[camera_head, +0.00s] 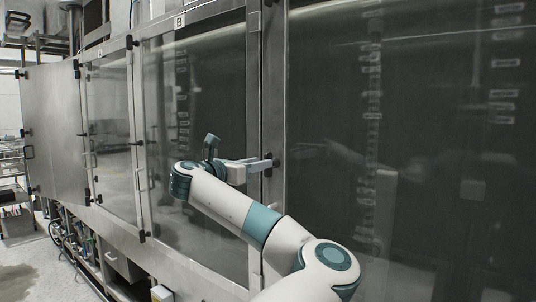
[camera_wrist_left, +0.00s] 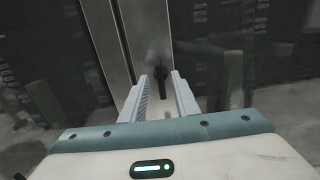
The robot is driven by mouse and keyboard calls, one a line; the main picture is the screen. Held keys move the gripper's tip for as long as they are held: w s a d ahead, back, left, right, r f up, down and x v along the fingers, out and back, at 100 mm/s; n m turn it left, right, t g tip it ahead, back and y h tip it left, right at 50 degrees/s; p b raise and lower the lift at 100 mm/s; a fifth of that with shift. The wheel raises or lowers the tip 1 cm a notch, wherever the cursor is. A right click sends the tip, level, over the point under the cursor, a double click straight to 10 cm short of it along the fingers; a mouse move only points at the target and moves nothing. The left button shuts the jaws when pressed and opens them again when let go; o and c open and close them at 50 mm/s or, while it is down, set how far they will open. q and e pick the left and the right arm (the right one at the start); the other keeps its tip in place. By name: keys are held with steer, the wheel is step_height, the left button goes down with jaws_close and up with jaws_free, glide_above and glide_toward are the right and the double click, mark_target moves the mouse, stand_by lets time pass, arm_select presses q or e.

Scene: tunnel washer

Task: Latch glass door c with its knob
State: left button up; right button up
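A large glass door (camera_head: 420,110) fills the right of the head view. I take it to be door c, though no C label shows. A small black knob (camera_head: 275,160) sits on the steel post at its left edge. My left gripper (camera_head: 262,165) is at the knob. In the left wrist view the dark knob (camera_wrist_left: 161,88) points downward along the post. The left gripper (camera_wrist_left: 160,78) has its two fingers apart, one on each side of the knob. I cannot tell whether either finger touches it. My right gripper is not in view.
Glass door B (camera_head: 200,110), with its label above, is left of the post (camera_head: 273,70). A steel panel door (camera_head: 55,130) stands farther left. Pipes and equipment are under the doors. Open floor (camera_head: 25,270) shows at lower left.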

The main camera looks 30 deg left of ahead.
mark_target(268, 176)
arm_select(q)
steer(key=w, duration=0.2)
steer(key=w+p, duration=0.1)
steer(key=shift+w+d+r+p, duration=0.15)
steer(key=shift+w+p, duration=0.15)
steer(key=shift+w, duration=0.75)
jaws_close()
